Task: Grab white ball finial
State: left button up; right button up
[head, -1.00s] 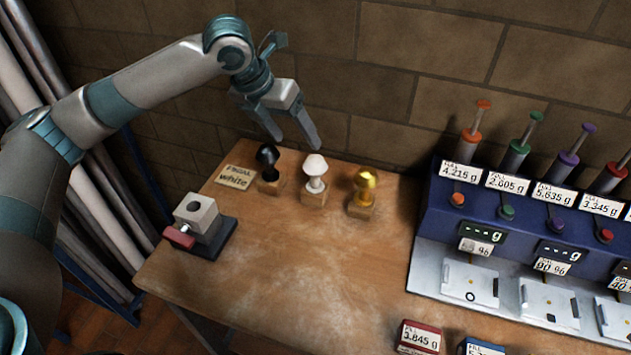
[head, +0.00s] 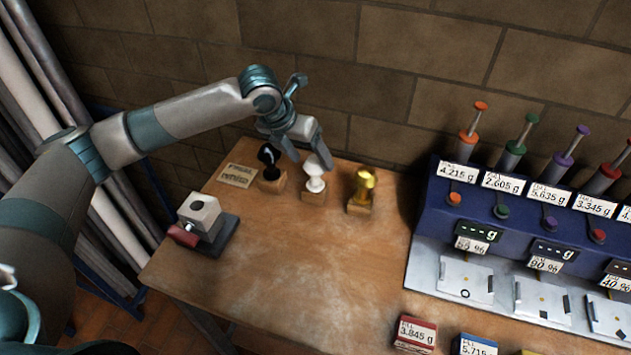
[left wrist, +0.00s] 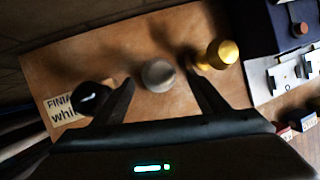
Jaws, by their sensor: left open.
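The white ball finial (head: 314,174) stands upright on a small wooden block between the black finial (head: 268,158) and the gold finial (head: 363,184). My left gripper (head: 311,164) is open and points down close above the white finial. In the left wrist view the white finial (left wrist: 158,75) lies between and just beyond the two open fingers (left wrist: 163,86). The black finial (left wrist: 90,97) is outside the left finger and the gold one (left wrist: 222,53) outside the right finger. Contact with the white finial cannot be made out. My right gripper is not in view.
A card reading "white" (head: 237,176) lies left of the finials. A grey block with a red-handled clamp (head: 203,215) stands at the table's left edge. A blue dispenser rack (head: 470,205) fills the right. The table's middle (head: 290,260) is clear. A brick wall is behind.

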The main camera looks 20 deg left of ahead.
aim_at(316, 178)
pick_arm(q)
jog(key=shift+w+d+f+p, duration=0.15)
jog(key=shift+w+f+p, duration=0.05)
jog(key=shift+f+p, duration=0.25)
jog(key=p+x, duration=0.1)
jog(key=x, duration=0.2)
jog(key=shift+w+f+p, duration=0.25)
jog(key=shift+f+p, duration=0.05)
jog(key=shift+f, duration=0.25)
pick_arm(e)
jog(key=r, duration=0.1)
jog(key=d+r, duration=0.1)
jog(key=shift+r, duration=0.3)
pick_arm(q)
jog(key=c, duration=1.5)
jog(key=shift+c, duration=0.2)
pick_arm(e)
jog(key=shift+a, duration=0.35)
pick_arm(q)
jog(key=shift+r, duration=0.1)
